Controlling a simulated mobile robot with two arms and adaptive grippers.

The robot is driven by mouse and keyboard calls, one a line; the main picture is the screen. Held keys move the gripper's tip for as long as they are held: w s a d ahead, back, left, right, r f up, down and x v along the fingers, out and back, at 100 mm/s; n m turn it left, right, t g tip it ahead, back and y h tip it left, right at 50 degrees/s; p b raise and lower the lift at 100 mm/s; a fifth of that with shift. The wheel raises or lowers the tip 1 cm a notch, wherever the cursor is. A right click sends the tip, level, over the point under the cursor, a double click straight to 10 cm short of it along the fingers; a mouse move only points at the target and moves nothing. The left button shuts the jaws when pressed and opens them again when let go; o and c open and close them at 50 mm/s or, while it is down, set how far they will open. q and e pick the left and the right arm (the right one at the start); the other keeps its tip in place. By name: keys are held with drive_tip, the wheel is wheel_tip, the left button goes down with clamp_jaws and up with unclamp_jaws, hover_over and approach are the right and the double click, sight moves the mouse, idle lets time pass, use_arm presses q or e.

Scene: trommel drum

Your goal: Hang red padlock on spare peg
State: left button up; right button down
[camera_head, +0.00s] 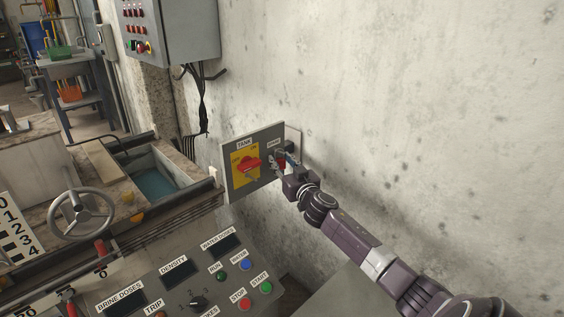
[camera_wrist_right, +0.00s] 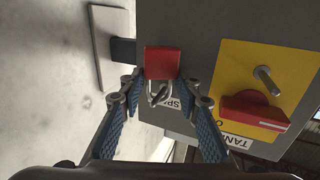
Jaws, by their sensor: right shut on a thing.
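The red padlock (camera_wrist_right: 162,62) is between the fingertips of my right gripper (camera_wrist_right: 160,84), which is shut on it. In the wrist view, which looks upside down, its metal shackle points to the picture's bottom. The spare peg (camera_wrist_right: 159,96) shows at the shackle's opening, in front of the label "SPARE". I cannot tell whether the shackle rests on the peg. In the head view my right gripper (camera_head: 283,166) is at the right side of the grey panel (camera_head: 229,178), with a bit of the red padlock (camera_head: 281,160) showing. My left gripper is not in view.
A red rotary switch (camera_head: 248,163) on a yellow plate, labelled "TANK", sits left of the padlock. The concrete wall (camera_head: 400,110) is close behind. A button console (camera_head: 190,270) is below, with a handwheel (camera_head: 82,215) at left and a control box (camera_head: 175,30) above.

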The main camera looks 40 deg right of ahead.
idle(0.4)
drive_tip(key=c, duration=1.4)
unclamp_jaws()
drive_tip(key=shift+o, duration=0.2)
drive_tip(key=shift+s, duration=0.1)
drive_tip(key=v, duration=1.2)
